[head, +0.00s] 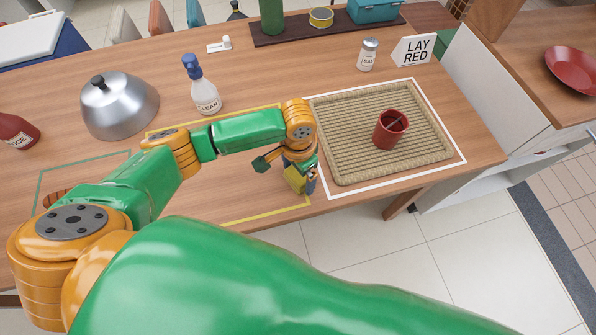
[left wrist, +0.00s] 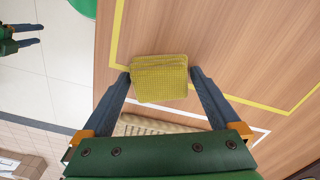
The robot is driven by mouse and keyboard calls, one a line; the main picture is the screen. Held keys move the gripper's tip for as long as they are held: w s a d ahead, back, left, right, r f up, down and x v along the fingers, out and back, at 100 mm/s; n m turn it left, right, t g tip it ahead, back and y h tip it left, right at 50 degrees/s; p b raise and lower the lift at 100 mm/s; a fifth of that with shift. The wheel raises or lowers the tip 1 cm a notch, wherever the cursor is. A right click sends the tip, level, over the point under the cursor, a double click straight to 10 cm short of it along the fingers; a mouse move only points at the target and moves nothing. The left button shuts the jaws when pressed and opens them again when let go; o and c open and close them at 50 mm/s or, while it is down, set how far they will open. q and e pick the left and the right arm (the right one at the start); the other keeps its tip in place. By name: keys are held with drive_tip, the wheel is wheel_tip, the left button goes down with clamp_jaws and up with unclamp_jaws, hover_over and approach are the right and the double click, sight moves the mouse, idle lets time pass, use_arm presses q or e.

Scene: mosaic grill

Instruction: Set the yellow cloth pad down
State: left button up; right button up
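The yellow cloth pad (left wrist: 160,80) sits between the two fingertips of my left gripper (left wrist: 161,76) in the left wrist view, with a finger along each side. In the head view the pad (head: 295,179) shows partly behind my left gripper (head: 302,172), near the table's front edge. It is by the right end of the yellow outline (head: 265,213) on the table. How high the pad is above the wood is hard to tell. My right gripper (left wrist: 30,36) shows small at the upper left of the left wrist view, over the floor, fingers apart and empty.
A woven tray (head: 340,172) with a red cup (head: 390,130) stands right of my left gripper, inside a white outline. A spray bottle (head: 202,85), a metal dome (head: 119,105) and a sauce bottle (head: 17,131) stand farther left. Wood inside the yellow outline looks clear.

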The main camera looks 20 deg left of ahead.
sight(298, 175)
use_arm(q)
wheel_tip(298, 175, up, 12)
drive_tip(key=shift+r+p, duration=0.15)
drive_tip(key=shift+p, duration=0.3)
idle(0.4)
